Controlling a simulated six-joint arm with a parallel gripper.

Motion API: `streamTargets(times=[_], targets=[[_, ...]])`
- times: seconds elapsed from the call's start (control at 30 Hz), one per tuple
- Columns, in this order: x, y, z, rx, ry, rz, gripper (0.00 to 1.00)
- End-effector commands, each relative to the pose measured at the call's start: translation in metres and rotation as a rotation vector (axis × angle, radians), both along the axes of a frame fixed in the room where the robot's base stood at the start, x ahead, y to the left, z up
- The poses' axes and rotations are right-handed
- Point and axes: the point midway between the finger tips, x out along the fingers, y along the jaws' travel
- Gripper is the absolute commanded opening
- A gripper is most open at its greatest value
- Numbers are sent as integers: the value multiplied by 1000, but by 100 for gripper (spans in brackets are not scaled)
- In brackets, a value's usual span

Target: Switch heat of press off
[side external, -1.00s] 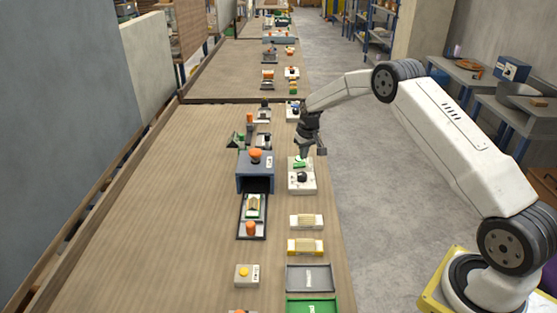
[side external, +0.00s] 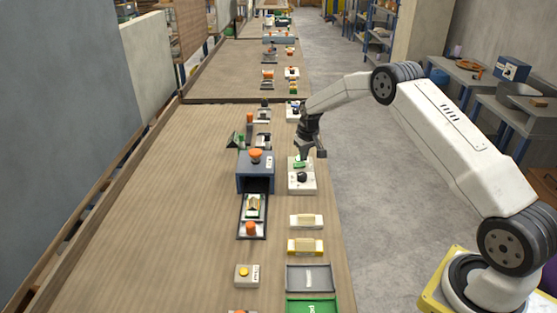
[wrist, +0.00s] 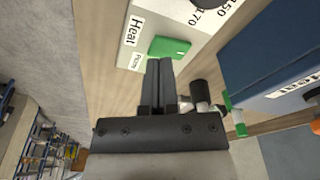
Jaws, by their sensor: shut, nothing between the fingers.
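The heat control box (side external: 302,187) is white, with a dark round dial (side external: 301,176) and a green switch (side external: 299,165). In the wrist view the green switch (wrist: 169,47) lies beside a "Heat" label, and the dial's scale is partly cut off at the top. My gripper (side external: 305,154) is over the far end of the box. In the wrist view my shut, empty fingers (wrist: 160,64) point at the switch's near edge; I cannot tell whether they touch it. The blue press (side external: 255,172) with an orange knob stands left of the box.
A tray holding a stack (side external: 253,207) extends from the press's front. White and yellow blocks (side external: 306,246), a grey tray (side external: 309,279) and a green tray (side external: 311,306) lie nearer the camera. A yellow button box (side external: 246,273) is to their left. The table's left side is clear.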

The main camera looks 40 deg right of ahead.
Motion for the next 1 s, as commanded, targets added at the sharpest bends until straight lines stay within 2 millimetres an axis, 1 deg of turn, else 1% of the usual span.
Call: streamTargets(times=[1.0], targets=[[0,0,-11,0,-1,0,0]])
